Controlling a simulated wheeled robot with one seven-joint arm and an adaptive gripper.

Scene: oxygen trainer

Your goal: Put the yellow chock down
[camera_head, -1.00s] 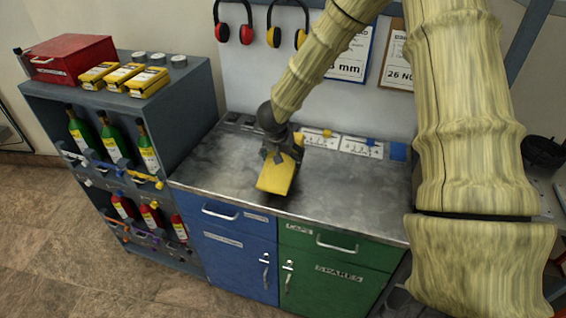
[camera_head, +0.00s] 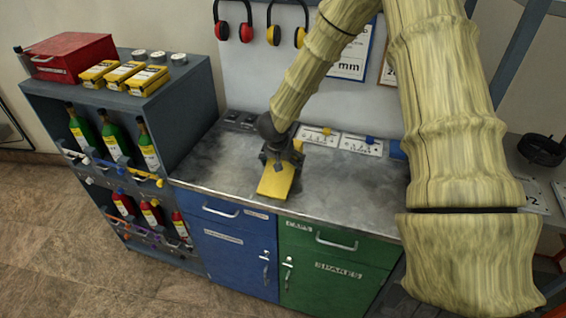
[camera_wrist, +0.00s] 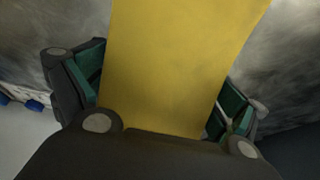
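The yellow chock (camera_head: 275,183) is at my gripper over the front part of the grey metal bench top (camera_head: 340,190). My gripper (camera_head: 281,161) is above and behind it, pointing down. In the wrist view the chock (camera_wrist: 180,65) fills the middle, between the two green-padded fingers (camera_wrist: 165,95). The fingers lie close along both its sides, and my gripper looks shut on it. The chock's underside is hidden, so I cannot tell whether it touches the bench.
Labelled cards (camera_head: 360,145) with small blue and yellow parts lie along the bench's back. A grey shelf (camera_head: 190,85) with bottles, yellow boxes and a red case (camera_head: 70,56) stands at left. The bench top right of the chock is clear.

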